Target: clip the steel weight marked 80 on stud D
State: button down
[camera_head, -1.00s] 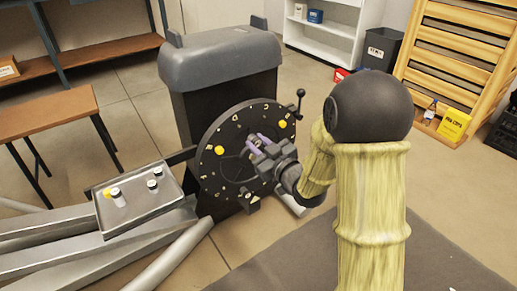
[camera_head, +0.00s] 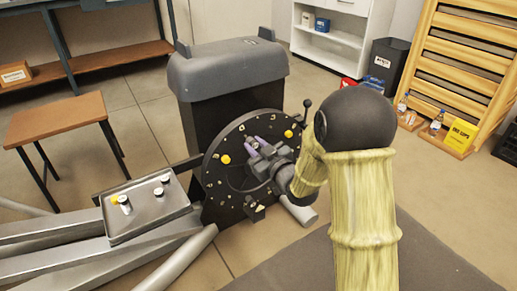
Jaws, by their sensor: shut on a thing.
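The upright dark disc (camera_head: 232,186) stands on the front of the grey-topped machine, with small lettered studs around its face; I cannot tell which stud is D. Two yellow weights sit on it, one at left (camera_head: 225,159) and one at upper right (camera_head: 288,133).
A metal tray (camera_head: 148,221) at left holds a yellow weight (camera_head: 114,199) and several pale, dark-banded weights (camera_head: 124,206). A black-knobbed handle (camera_head: 307,103) stands at the disc's upper right. A wooden stool (camera_head: 55,117) is at left. Grey rails lie under the tray.

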jog(key=shift+w+a, duration=0.1)
jog(key=shift+w, duration=0.35)
jog(key=shift+w+a, duration=0.1)
jog(key=shift+a, duration=0.15)
jog(key=shift+d, duration=0.1)
jog(key=shift+w+a, duration=0.4)
jog(key=shift+w, duration=0.1)
dwell(2.3)
jog(key=c, duration=1.1)
grip_release()
